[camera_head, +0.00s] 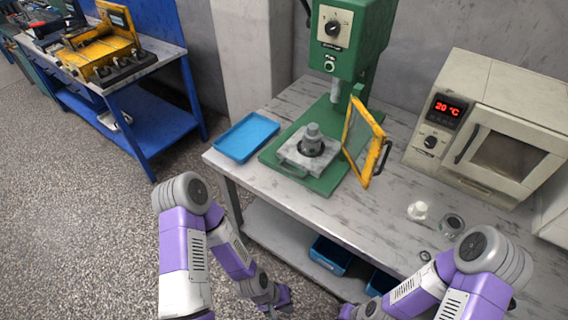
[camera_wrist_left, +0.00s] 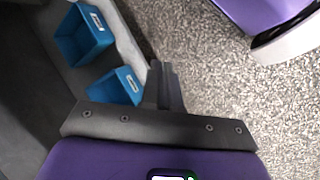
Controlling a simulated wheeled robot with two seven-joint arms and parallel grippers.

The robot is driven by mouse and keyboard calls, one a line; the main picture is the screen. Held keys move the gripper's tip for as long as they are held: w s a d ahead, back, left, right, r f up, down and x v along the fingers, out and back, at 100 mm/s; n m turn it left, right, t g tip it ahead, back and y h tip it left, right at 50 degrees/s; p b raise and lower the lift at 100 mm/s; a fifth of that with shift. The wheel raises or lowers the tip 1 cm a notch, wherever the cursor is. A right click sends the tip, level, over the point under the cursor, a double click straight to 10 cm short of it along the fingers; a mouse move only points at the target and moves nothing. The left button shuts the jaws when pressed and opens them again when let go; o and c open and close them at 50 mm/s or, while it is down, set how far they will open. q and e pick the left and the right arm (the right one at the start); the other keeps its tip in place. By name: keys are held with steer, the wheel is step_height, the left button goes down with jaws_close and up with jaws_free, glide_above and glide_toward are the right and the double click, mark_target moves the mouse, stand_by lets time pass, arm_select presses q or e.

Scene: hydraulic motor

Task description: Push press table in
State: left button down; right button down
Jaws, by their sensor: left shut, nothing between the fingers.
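The green press (camera_head: 351,38) stands on the grey workbench. Its press table (camera_head: 291,153), a light grey plate with a handle at the front, sits on the green base (camera_head: 334,181) in front of the press column. A grey motor part (camera_head: 312,139) stands upright on the plate. The yellow-framed guard (camera_head: 377,150) is swung open to the right. My left gripper (camera_head: 276,303) is low in front of the bench, well away from the press table; its fingers are shut and empty in the left wrist view (camera_wrist_left: 162,80). My right gripper (camera_head: 352,311) is at the bottom edge, its fingers unclear.
A blue tray (camera_head: 246,137) lies left of the press. A white oven (camera_head: 494,128) stands at the right. A small white part (camera_head: 418,210) and a round metal part (camera_head: 452,223) lie near the front right. Blue bins (camera_head: 331,255) sit on the lower shelf.

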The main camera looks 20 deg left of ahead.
arm_select(q)
steer(key=w+d+r+n+t+h+p, duration=0.2)
steer(key=w+r+n+t+h+p, duration=0.3)
steer(key=w+r+n, duration=0.8)
steer(key=n+t+y, duration=0.5)
steer(key=n+t, duration=0.4)
steer(key=n, duration=0.5)
glide_toward(285, 169)
steer(key=x, duration=0.7)
steer(key=shift+f, duration=0.1)
steer(key=shift+a, duration=0.1)
